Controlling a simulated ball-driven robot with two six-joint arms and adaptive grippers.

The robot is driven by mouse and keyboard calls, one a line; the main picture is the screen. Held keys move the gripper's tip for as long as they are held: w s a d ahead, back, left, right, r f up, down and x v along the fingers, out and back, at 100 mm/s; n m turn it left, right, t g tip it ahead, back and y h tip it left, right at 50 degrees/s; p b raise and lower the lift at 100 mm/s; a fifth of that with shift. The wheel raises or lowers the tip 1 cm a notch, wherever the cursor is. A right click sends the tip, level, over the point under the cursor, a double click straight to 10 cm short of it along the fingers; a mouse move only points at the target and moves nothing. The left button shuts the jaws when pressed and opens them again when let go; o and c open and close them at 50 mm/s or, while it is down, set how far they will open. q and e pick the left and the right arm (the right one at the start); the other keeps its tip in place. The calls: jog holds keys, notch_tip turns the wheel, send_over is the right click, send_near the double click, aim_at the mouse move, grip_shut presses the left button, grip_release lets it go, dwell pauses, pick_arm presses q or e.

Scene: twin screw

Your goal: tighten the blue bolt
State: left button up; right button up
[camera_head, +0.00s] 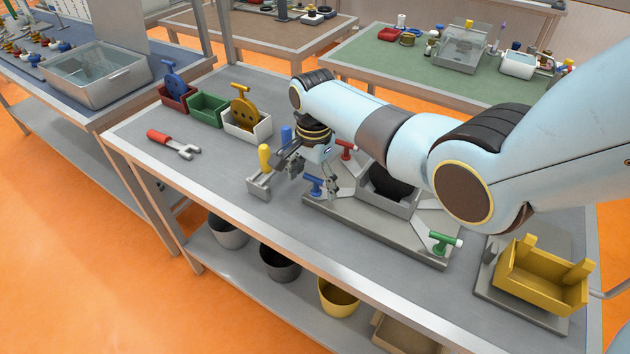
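The blue bolt (315,184), with a T-shaped head, sits at the near left corner of the grey fixture plate (362,232). A red bolt (347,149) and a green bolt (441,242) of like shape stand at other corners. My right gripper (309,172) hangs just above and behind the blue bolt, pointing down. Its fingers look spread, with nothing seen between them. I cannot tell whether a finger touches the bolt. My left gripper is not in view.
A yellow-handled tool in a grey holder (259,188) stands close left of the gripper. A red-handled wrench (174,144) lies farther left. Red, green (209,109) and white bins line the back edge. A yellow crate (541,277) stands at right. The front left of the bench is clear.

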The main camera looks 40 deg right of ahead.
aim_at(314, 177)
jog(key=shift+s+f, duration=0.1)
notch_tip(314, 177, up, 12)
dwell(0.5)
dwell(0.5)
